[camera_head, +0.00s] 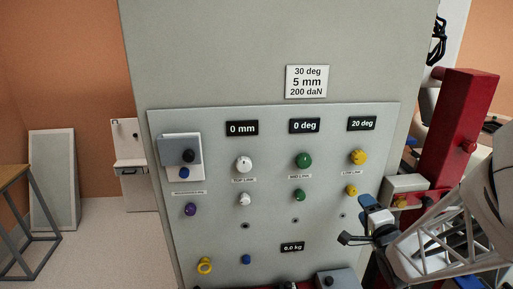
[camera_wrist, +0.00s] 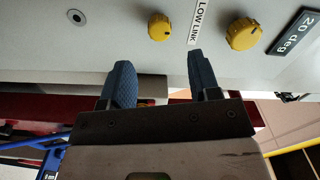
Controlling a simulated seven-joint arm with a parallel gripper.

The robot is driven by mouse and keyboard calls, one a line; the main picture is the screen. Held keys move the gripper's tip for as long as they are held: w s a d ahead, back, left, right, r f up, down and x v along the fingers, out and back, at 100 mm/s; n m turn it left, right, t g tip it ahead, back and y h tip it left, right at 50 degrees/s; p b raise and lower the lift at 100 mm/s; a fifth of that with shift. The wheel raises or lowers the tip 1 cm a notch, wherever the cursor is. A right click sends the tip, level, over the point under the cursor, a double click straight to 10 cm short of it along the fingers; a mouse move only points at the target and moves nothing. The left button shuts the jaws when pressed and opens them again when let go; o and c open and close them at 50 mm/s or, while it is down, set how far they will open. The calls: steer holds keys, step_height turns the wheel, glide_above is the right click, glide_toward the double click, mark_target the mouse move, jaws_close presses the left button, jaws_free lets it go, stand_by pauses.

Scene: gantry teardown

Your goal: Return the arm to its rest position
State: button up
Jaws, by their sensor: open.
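My gripper (camera_head: 360,222) is at the lower right of the grey control panel (camera_head: 270,215) in the head view, below the small yellow knob (camera_head: 351,190). In the wrist view its two blue fingers (camera_wrist: 160,72) are spread apart with nothing between them. That view shows the small yellow knob (camera_wrist: 160,27) beyond the fingertips, by the LOW LINK label (camera_wrist: 197,22). The large yellow knob (camera_wrist: 243,34) is to the right, beside the 20 deg display (camera_wrist: 296,34). The fingers appear clear of both knobs.
The panel also has white (camera_head: 244,164) and green (camera_head: 304,160) knobs. A sign (camera_head: 307,82) reads 30 deg, 5 mm, 200 daN. A red post (camera_head: 457,135) stands close on the right, with a grey box (camera_head: 405,184) beside it. Open floor (camera_head: 95,240) lies left.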

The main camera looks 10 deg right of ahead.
steer(key=s+a+r+n+g, duration=0.3)
steer(key=s+a+n+g, duration=0.4)
steer(key=s+a, duration=0.2)
steer(key=s+a+r+n+g, duration=0.4)
steer(key=s+a+n+g, duration=0.4)
steer(key=s, duration=0.3)
steer(key=shift+a+r, duration=0.15)
steer(key=shift+a, duration=0.3)
steer(key=shift+w, duration=0.1)
stand_by(1.7)
